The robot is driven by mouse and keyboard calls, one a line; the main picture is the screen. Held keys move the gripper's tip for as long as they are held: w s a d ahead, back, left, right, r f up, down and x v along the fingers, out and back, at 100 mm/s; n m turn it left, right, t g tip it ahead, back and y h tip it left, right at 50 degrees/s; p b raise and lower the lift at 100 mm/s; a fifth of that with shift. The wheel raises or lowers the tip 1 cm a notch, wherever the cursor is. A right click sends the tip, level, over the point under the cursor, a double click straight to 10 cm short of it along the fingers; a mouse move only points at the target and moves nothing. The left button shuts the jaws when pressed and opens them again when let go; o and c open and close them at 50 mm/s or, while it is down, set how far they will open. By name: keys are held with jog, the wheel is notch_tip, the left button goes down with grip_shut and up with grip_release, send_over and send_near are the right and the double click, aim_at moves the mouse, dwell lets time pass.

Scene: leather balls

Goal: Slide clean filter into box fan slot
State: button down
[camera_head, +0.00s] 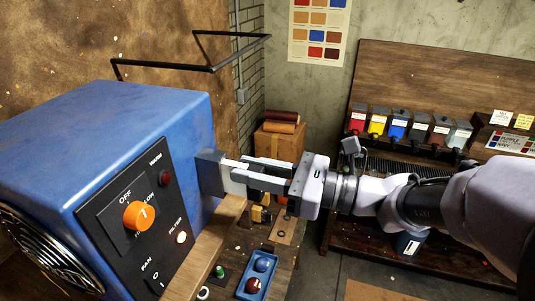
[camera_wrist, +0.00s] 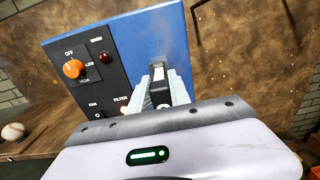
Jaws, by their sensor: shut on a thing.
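The blue box fan (camera_head: 140,120) stands at the left in the head view, with a black control panel, an orange knob (camera_head: 139,216) and a round grille at its front. My gripper (camera_head: 232,174) is level at the fan's right side, its fingers shut on a grey piece (camera_head: 211,172), which I take to be the filter. That piece meets the fan's side wall; how much of it lies inside is hidden. In the wrist view the fan (camera_wrist: 155,45) is ahead, and the fingers (camera_wrist: 160,75) close around a dark part at its blue wall.
A wooden bench (camera_head: 222,262) below the gripper carries a blue tray (camera_head: 256,274) with balls. A rack of coloured bottles (camera_head: 398,125) stands at the right. A black rail (camera_head: 165,68) is behind the fan. A baseball (camera_wrist: 13,132) lies left in the wrist view.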

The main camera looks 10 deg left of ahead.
jog(key=shift+w+a, duration=0.1)
jog(key=shift+a, duration=0.9)
jog(key=c, duration=1.1)
grip_release()
jog(key=shift+a, duration=0.15)
jog(key=shift+d, duration=0.2)
